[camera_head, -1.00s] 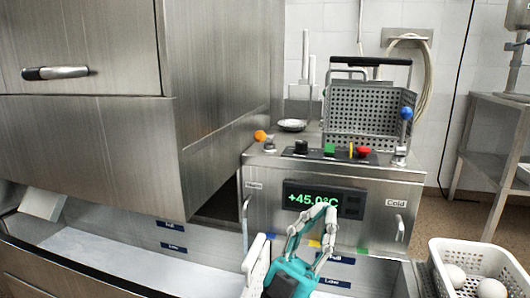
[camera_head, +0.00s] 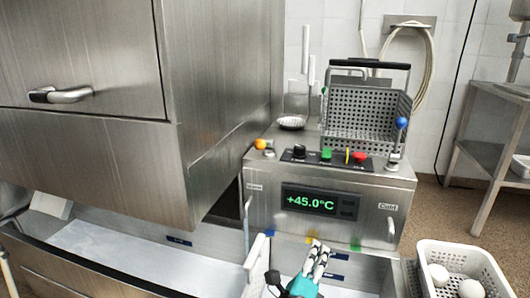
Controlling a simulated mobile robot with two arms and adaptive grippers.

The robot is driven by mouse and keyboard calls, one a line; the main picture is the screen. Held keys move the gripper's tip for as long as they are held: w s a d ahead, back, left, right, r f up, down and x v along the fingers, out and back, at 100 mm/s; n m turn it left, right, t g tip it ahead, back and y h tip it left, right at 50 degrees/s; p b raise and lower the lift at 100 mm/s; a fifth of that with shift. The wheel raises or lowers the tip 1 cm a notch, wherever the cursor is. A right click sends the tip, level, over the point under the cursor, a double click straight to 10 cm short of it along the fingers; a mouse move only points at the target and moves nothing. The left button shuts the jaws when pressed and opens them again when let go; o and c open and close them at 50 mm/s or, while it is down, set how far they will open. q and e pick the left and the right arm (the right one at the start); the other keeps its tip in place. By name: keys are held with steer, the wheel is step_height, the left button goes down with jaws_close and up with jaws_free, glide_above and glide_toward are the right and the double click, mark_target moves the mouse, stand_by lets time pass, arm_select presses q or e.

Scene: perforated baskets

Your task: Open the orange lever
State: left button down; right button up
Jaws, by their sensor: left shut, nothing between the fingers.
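The orange lever (camera_head: 260,144) is a short lever with a round orange knob at the top left of the steel machine (camera_head: 270,178), tilted to the left. My left gripper (camera_head: 319,246), teal with grey fingers, is low in front of the machine, below the display and right of the lever. It is shut and empty, apart from the lever. My right gripper is not in view.
A blue-knobbed lever (camera_head: 401,123) stands at the machine's right. A perforated basket (camera_head: 362,122) sits on top, behind several coloured buttons. A large steel cabinet (camera_head: 225,100) stands close on the left. A white basket (camera_head: 490,262) with white round objects is at lower right.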

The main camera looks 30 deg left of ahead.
arm_select(q)
steer(key=a+r+g+y+p, duration=0.1)
steer(key=a+r+y+p, duration=0.1)
steer(key=a+r+y, duration=0.8)
steer(key=shift+w+a+r+y, duration=0.55)
steer(key=shift+w+a+r, duration=0.4)
steer(key=shift+w+a, duration=0.3)
steer(key=shift+w+a+r+y, duration=0.5)
steer(key=shift+w+a+r, duration=0.55)
steer(key=shift+a, duration=0.35)
steer(key=shift+w+a+r+y, duration=0.55)
steer(key=shift+w+a+r, duration=0.3)
steer(key=shift+w+a, duration=0.45)
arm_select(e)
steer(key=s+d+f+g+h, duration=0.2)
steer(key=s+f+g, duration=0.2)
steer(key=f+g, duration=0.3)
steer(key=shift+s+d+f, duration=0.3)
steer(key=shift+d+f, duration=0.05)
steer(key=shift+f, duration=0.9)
arm_select(q)
steer(key=shift+r+p, duration=0.1)
steer(key=shift+p, duration=0.3)
